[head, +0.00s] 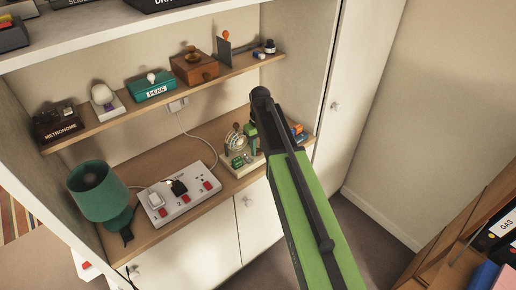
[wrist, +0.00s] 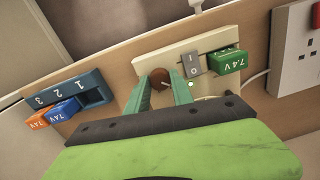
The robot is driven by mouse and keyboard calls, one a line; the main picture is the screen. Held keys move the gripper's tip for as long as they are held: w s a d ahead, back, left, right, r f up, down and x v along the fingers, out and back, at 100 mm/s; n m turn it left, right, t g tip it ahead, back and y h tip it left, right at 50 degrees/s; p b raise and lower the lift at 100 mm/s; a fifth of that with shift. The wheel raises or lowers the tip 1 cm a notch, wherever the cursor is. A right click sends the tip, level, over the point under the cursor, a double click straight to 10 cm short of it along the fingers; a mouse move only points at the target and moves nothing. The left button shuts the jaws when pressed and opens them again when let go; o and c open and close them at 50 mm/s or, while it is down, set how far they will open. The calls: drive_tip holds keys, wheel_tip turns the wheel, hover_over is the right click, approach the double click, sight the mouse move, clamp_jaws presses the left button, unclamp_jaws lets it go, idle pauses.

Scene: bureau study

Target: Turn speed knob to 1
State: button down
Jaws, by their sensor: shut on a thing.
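The speed knob (wrist: 159,83) is a round brown-red knob on a cream device base (wrist: 212,41). A small pale mark shows on it, but I cannot read its setting. My gripper (wrist: 161,79) has its two green fingers on either side of the knob and is shut on it. Beside the knob are a grey switch marked I and O (wrist: 191,65) and a green 7.4V battery block (wrist: 228,61). In the head view my gripper (head: 250,132) reaches down to the device (head: 246,163) on the desk shelf; my arm hides part of it, including the knob.
A blue holder numbered 1, 2, 3 (wrist: 92,89) carries orange (wrist: 38,120) and blue (wrist: 66,109) batteries beside the device. A power strip (head: 180,205) and a green lamp (head: 101,190) stand to the left. The upper shelf (head: 130,116) runs above.

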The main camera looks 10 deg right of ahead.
sight(260, 150)
drive_tip(key=m, duration=0.4)
drive_tip(key=shift+m, duration=0.4)
idle(0.4)
drive_tip(key=c, duration=1.4)
unclamp_jaws()
drive_tip(key=shift+r, duration=0.1)
drive_tip(key=r+p, duration=1.7)
drive_tip(key=shift+d+r, duration=0.1)
drive_tip(key=shift+d, duration=0.2)
